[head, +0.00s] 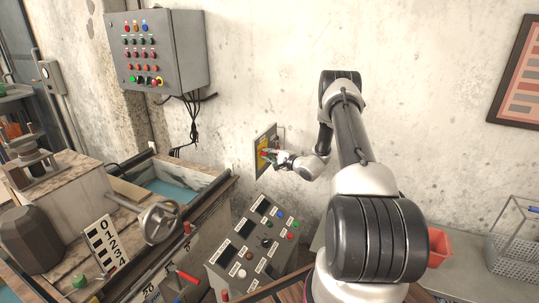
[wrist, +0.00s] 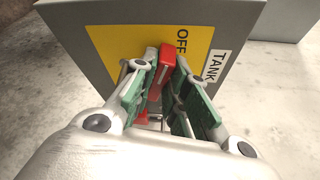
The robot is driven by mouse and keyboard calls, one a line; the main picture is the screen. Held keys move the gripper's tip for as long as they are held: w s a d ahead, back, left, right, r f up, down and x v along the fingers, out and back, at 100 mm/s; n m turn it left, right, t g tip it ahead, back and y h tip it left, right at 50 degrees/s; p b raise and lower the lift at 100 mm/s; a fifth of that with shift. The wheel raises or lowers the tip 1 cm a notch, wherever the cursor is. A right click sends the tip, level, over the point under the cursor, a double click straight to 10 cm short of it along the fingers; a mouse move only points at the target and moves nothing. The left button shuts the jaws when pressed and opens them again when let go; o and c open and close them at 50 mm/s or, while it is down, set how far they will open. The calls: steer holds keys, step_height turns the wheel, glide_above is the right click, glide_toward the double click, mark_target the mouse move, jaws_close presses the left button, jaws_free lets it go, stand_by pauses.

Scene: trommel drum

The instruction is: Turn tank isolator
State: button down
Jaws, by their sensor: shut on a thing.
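The tank isolator is a grey wall box (wrist: 75,25) with a yellow plate (wrist: 118,45) marked OFF and a white TANK label (wrist: 216,62). Its red handle (wrist: 166,68) stands out from the plate. In the wrist view my gripper (wrist: 162,88) is around the red handle, with its green-padded fingers on either side, shut on it. In the head view the isolator (head: 264,141) is on the concrete wall, and my gripper (head: 270,157) reaches it from the right. The lower part of the handle and plate is hidden by the fingers.
A grey control cabinet (head: 160,50) with coloured buttons hangs on the wall at upper left. A sloped button console (head: 228,248) stands below the isolator. A handwheel (head: 158,222) and a tank with blue liquid (head: 180,183) are at left. An orange-red bin (head: 440,246) and wire basket (head: 515,250) sit at right.

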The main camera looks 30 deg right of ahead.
steer(key=shift+s+a+f+n+t, duration=0.15)
steer(key=shift+n+t, duration=0.15)
steer(key=shift+n, duration=0.4)
steer(key=shift+w+d+f+n+t, duration=0.15)
steer(key=shift+n+t, duration=0.15)
steer(key=shift+n, duration=0.4)
steer(key=shift+s+a, duration=0.1)
steer(key=shift+n, duration=0.3)
steer(key=c, duration=1.4)
jaws_free()
